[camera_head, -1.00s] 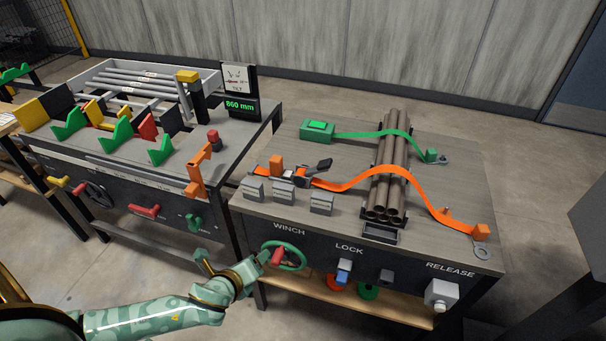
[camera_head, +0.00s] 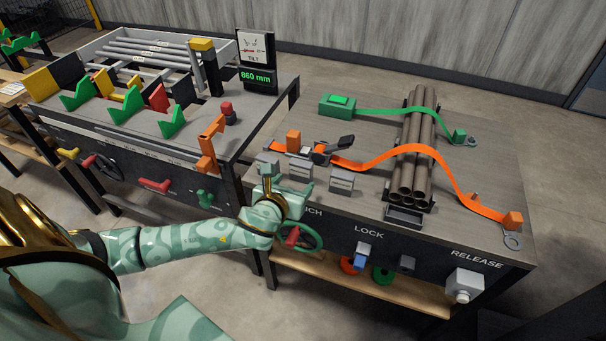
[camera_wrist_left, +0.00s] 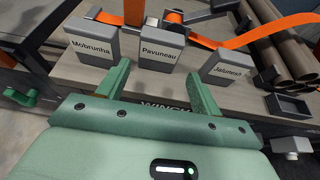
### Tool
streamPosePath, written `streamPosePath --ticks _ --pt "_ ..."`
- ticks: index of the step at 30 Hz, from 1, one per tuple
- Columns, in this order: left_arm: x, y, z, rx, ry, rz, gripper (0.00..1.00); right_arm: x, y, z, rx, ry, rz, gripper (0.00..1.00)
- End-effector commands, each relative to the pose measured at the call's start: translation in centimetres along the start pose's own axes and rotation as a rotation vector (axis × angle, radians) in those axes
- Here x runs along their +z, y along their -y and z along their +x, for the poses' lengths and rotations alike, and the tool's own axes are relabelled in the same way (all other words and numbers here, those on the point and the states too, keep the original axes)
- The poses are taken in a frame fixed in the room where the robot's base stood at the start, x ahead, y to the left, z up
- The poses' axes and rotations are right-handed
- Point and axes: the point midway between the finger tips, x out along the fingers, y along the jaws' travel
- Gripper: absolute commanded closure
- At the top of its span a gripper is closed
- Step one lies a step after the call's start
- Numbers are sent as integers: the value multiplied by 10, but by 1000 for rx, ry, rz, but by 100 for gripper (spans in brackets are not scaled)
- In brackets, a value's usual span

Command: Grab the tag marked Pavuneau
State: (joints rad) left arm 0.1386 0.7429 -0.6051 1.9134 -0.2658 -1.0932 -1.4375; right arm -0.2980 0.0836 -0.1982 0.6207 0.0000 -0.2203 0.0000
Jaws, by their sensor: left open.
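The tag marked Pavuneau (camera_wrist_left: 159,51) is the middle one of three grey block tags, near the bench's front edge; in the head view it is the middle grey block (camera_head: 300,171). The tag marked Mobrunha (camera_wrist_left: 91,45) stands to its left and the tag marked Jalunoso (camera_wrist_left: 228,67) to its right. My left gripper (camera_head: 275,183) is open and empty at the front edge; it also shows in the left wrist view (camera_wrist_left: 157,75). Its fingers point towards the Pavuneau tag, which appears between them and a little beyond. My right gripper is not in view.
An orange strap (camera_head: 380,158) runs behind the tags and over a bundle of brown pipes (camera_head: 415,150). A green winch wheel (camera_head: 314,239) sits on the bench front below my left gripper.

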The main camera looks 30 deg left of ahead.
Motion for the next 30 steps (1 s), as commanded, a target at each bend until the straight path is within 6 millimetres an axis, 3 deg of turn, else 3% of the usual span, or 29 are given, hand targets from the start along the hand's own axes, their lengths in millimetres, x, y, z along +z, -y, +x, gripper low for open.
streamPosePath --ticks 12,20,21,24,30 --pt "8 -3 53 0 -2 1 35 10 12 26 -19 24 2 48" --pt "12 -2 56 -1 0 0 35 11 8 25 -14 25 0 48" --pt "12 -2 56 -1 0 0 37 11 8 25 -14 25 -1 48" --pt "12 -3 56 -1 0 0 65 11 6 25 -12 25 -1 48" --pt "12 -3 56 -1 0 0 68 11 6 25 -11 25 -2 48"
